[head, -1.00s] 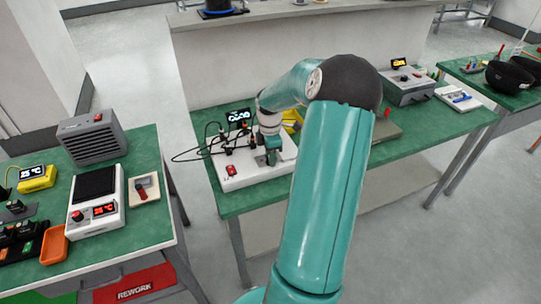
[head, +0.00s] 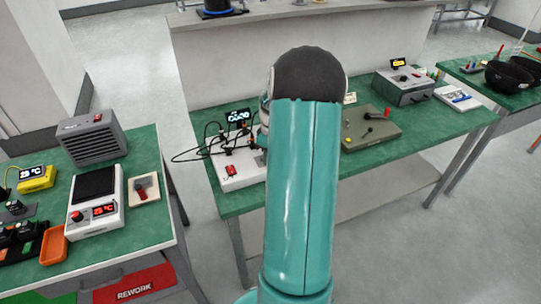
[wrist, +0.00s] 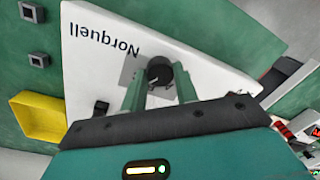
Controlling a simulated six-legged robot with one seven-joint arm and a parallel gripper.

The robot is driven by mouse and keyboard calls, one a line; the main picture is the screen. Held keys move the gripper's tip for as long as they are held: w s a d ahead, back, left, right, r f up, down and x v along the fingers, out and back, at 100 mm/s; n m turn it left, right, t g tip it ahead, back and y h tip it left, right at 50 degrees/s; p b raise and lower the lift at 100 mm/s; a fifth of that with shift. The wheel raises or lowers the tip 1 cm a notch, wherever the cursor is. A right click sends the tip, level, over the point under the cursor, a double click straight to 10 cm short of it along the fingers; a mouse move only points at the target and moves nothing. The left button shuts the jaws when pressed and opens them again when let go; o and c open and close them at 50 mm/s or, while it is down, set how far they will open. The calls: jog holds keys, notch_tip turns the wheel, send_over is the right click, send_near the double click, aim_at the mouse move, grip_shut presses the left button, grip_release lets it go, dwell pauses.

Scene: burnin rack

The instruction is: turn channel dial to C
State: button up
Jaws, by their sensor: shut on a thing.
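A white box (wrist: 105,75) marked "Norquell" fills the middle of the wrist view. On it is a round black dial (wrist: 159,70). My gripper (wrist: 159,82) is shut on the dial, with one finger on each side of it. The dial's pointer and any channel letters cannot be read here. In the head view the white box (head: 240,179) stands on the green bench, with a red switch (head: 230,171), black leads and a small lit display (head: 238,116). My arm hides my gripper and the dial there.
A yellow tray (wrist: 35,118) lies beside the box in the wrist view. A grey-green plate (head: 372,138) with small knobs and a grey instrument (head: 405,88) stand further right on the bench. The left bench holds a grey heater box (head: 92,139) and a white hot plate (head: 96,214).

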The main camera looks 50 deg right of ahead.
jog(key=shift+m, duration=1.1)
jog(key=o, duration=1)
jog(key=shift+c, duration=0.2)
jog(key=shift+r, duration=0.1)
notch_tip(320, 180, up, 14)
jog(key=shift+d, duration=0.4)
